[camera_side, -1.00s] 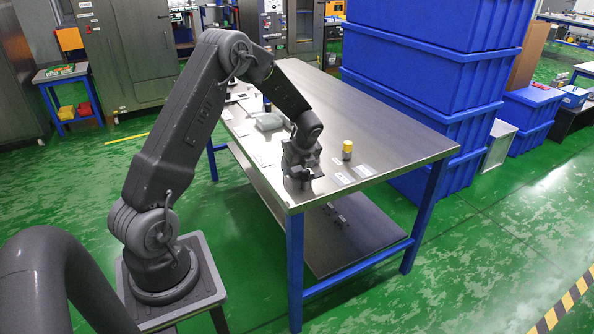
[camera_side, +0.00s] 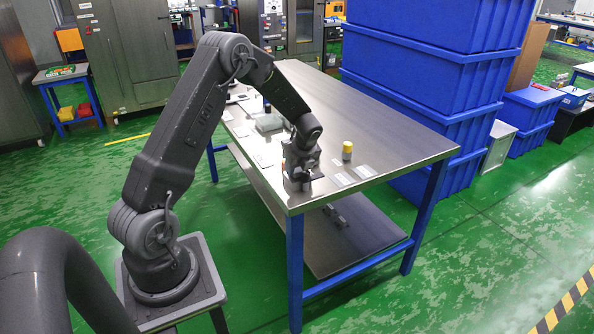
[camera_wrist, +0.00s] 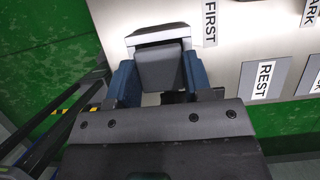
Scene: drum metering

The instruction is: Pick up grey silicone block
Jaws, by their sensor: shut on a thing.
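In the wrist view, a dark grey block (camera_wrist: 161,68) sits between the two blue-lined fingers of my gripper (camera_wrist: 160,75), which is shut on it. A grey-edged piece with a pale top (camera_wrist: 158,36) lies just beyond the block. In the side view, my gripper (camera_side: 299,178) is low at the near left corner of the steel table (camera_side: 390,130). The block cannot be made out there. I cannot tell whether it still touches the table.
Labels marked FIRST (camera_wrist: 210,22) and REST (camera_wrist: 263,80) lie right of the block in the wrist view. A grey box-like object (camera_side: 269,122) lies farther back. Blue crates (camera_side: 425,85) stand beyond the table.

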